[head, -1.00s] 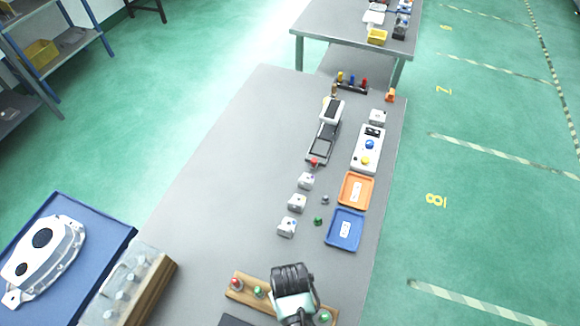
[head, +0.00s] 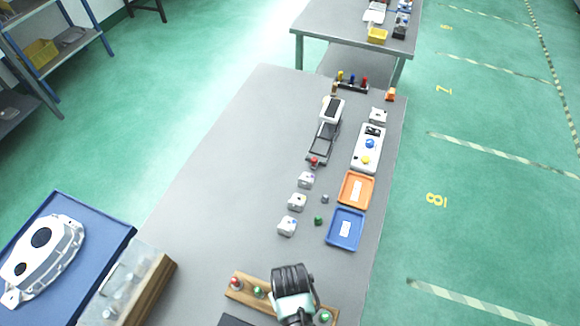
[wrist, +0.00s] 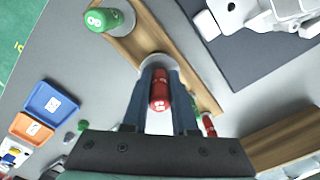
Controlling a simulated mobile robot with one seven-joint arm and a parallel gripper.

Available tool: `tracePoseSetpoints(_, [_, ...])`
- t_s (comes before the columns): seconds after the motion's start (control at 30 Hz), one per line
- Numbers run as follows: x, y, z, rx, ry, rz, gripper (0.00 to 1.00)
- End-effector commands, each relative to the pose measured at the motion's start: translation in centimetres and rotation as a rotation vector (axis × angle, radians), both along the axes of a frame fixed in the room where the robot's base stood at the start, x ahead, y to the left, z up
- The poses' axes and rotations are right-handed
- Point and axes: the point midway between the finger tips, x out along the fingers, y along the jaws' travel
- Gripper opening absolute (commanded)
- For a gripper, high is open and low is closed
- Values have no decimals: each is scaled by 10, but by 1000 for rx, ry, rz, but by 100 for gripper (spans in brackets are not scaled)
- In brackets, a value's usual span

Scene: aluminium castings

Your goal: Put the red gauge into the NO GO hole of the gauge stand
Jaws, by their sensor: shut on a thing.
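The wooden gauge stand (head: 246,297) lies at the near edge of the grey table, and it also shows in the wrist view (wrist: 134,44). My gripper (wrist: 159,76) is over the stand, pointing down, shut on a red gauge (wrist: 159,92) between its fingers. The fingertips are at a pale round spot on the stand; whether the gauge's lower end is in a hole is hidden. In the head view, my gripper (head: 294,290) hides the held gauge. Another red gauge (head: 236,283) and green gauges (head: 258,292) (head: 326,318) are on the stand. No NO GO label is readable.
A dark mat (wrist: 215,60) with a pale casting lies beside the stand. Blue (head: 333,242) and orange (head: 343,201) trays and several small castings (head: 287,227) stand farther along the table. A wooden-based block (head: 160,285) is at the left. The table's middle left is clear.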

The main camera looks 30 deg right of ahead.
Motion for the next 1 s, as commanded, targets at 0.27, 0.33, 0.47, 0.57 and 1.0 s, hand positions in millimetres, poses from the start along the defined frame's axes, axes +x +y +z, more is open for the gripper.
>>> tracePoseSetpoints(0.27, [0, 0, -8, 0, -1, 0, 0])
tracePoseSetpoints(0.33, [0, 0, -10, 0, 0, 0, 0])
tracePoseSetpoints(0.47, [0, 0, -13, 0, -1, 0, 0])
tracePoseSetpoints(0.57, [0, 0, -15, 0, -1, 0, 0])
tracePoseSetpoints(1.0, [0, 0, -26, 0, -1, 0, 0])
